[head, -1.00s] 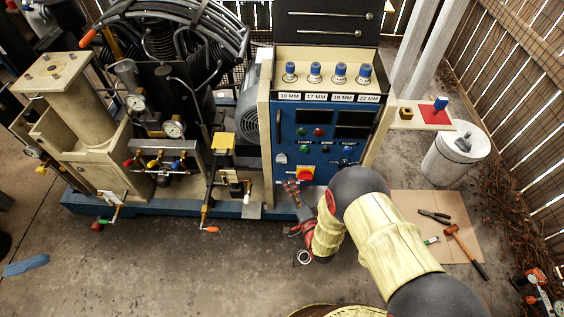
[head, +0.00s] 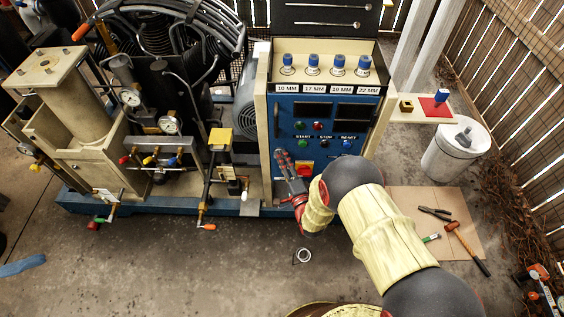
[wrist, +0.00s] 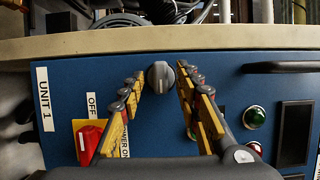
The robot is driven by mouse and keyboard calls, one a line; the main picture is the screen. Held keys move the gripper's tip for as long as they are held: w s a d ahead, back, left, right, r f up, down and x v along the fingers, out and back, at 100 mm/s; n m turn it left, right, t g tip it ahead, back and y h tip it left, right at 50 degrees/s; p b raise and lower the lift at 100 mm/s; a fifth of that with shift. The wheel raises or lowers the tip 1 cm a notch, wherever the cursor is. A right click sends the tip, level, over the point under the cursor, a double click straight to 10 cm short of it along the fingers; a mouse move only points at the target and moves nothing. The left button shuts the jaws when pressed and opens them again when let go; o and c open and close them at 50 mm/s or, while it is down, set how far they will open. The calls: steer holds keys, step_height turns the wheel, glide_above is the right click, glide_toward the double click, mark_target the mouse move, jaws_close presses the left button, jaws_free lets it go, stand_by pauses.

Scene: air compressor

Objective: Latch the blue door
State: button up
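The blue door (head: 352,116) is the front panel of the control cabinet and looks about flush with its beige frame; I cannot tell if a small gap exists. It fills the wrist view (wrist: 225,95). A small dark grey latch knob (wrist: 160,77) sits near the door edge beside the beige frame in the wrist view. My gripper (wrist: 159,80) is open, with one finger on each side of the knob and visible gaps to it. In the head view my gripper (head: 284,163) is at the door's lower left and hides the knob.
A black door handle (wrist: 284,67) lies to the right in the wrist view. A red rotary switch (wrist: 90,139) on a yellow plate is close to the left finger. A green button (wrist: 254,117) is right of the fingers. Tools lie on cardboard (head: 403,202) on the floor.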

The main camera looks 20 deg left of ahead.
steer(key=c, duration=0.3)
jaws_close()
stand_by(0.3)
